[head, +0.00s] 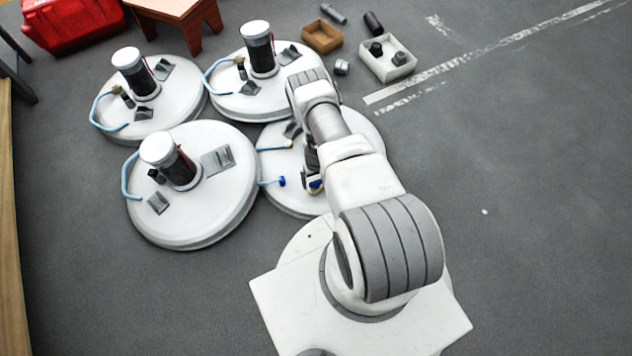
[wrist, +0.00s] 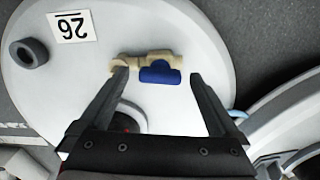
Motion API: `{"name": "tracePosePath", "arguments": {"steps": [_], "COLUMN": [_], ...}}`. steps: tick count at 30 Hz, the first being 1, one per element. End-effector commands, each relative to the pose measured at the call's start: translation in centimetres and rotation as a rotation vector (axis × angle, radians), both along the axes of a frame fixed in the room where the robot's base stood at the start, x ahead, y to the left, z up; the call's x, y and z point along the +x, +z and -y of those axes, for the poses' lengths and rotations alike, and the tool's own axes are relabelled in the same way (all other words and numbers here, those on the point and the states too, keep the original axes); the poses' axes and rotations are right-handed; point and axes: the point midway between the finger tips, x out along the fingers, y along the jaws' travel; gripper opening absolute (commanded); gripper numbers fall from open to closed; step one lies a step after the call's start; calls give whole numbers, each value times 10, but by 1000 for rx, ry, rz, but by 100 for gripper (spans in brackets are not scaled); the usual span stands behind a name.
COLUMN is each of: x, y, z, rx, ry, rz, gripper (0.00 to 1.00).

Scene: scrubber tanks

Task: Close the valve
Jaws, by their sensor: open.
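The valve has a beige body (wrist: 178,58) and a blue handle (wrist: 160,74); it sits on a white round tank lid (wrist: 210,35) in the wrist view. The handle looks roughly in line with the body. My gripper (wrist: 158,77) is open, with one dark finger to each side of the blue handle. The left fingertip is close to the beige body's left end; I cannot tell if they touch. In the head view the valve (head: 316,186) shows small beside my gripper (head: 311,168), which my arm partly hides.
Three more white tanks (head: 190,215) with dark, white-capped cylinders and pale blue tubes stand to the left and behind. A white box (head: 388,68) and a brown box (head: 321,38) lie at the back. A "26" label (wrist: 70,27) and dark ring (wrist: 28,52) are on the lid. Floor at right is clear.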

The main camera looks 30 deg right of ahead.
Motion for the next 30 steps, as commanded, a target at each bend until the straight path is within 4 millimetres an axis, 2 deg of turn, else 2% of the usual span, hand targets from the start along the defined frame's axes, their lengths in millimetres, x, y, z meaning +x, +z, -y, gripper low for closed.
{"name": "tracePosePath", "arguments": {"steps": [8,11,23,30], "x": [0,0,0,0], "y": [-2,-2,-2,-1], "z": [0,0,0,0], "rx": [0,0,0,0], "ry": [1,1,1,-20], "rz": [0,0,0,0], "gripper": [98,83,12,12]}}
